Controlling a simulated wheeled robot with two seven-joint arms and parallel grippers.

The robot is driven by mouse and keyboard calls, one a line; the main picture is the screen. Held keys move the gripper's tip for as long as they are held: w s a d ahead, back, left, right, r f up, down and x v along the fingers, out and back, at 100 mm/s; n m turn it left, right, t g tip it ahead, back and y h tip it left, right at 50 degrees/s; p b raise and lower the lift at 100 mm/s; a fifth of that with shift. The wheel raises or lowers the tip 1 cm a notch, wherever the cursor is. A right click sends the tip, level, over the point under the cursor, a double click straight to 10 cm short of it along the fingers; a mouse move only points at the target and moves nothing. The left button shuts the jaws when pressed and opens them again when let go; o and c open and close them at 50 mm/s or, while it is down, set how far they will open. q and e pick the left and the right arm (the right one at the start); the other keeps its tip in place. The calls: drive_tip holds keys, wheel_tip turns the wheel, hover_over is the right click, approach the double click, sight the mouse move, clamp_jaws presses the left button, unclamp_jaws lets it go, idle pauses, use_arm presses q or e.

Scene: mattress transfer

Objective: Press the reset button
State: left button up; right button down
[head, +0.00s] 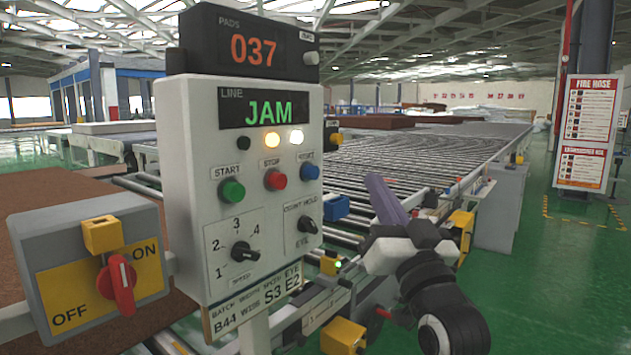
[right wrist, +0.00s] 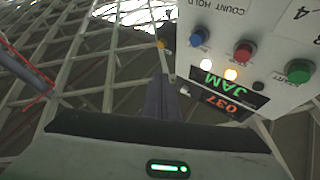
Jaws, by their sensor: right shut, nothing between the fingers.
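The blue reset button (head: 310,170) is on the front of a white control box (head: 190,180), right of the red stop button (head: 275,179) and green start button (head: 232,191). My right gripper (head: 378,183) is shut and empty, to the right of the box and apart from the button. Its purple fingers point up and slightly left. In the right wrist view the panel looks upside down; the blue button (right wrist: 198,38) is up and right of the shut fingers (right wrist: 160,88). My left gripper is not in view.
The box display (head: 267,112) reads JAM, and a counter (head: 253,48) above reads 037. A roller conveyor (head: 430,150) runs behind; green floor is open at right.

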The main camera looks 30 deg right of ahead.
sight(312, 172)
idle(0.3)
drive_tip(key=w+a, duration=0.3)
drive_tip(key=w, duration=0.5)
drive_tip(key=shift+a+b, duration=0.2)
drive_tip(key=shift+b, duration=0.1)
drive_tip(key=shift+w, duration=0.1)
idle(1.7)
drive_tip(key=shift+w+a, duration=0.15)
drive_tip(key=shift+w, duration=0.2)
